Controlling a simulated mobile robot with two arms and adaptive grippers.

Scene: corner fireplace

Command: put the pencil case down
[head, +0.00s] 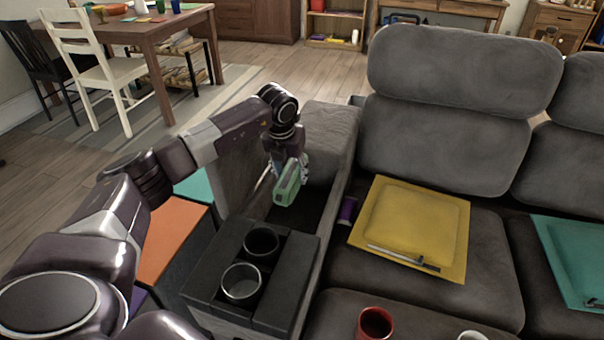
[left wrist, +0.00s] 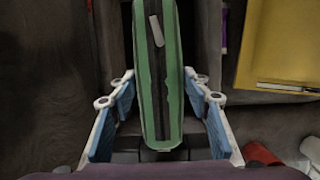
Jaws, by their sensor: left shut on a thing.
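The pencil case (head: 287,184) is green with a dark zip strip along its top. My left gripper (head: 290,166) is shut on it and holds it in the air above the gap between the grey sofa arm and the dark cup-holder console. In the left wrist view the pencil case (left wrist: 158,75) lies lengthwise between the blue-padded fingers, with a light zip pull near its far end. I cannot tell from these views how high it hangs over the surface below. My right gripper is not in view.
The console (head: 281,267) has two round cup holders. A red mug (head: 375,323) stands at the front.

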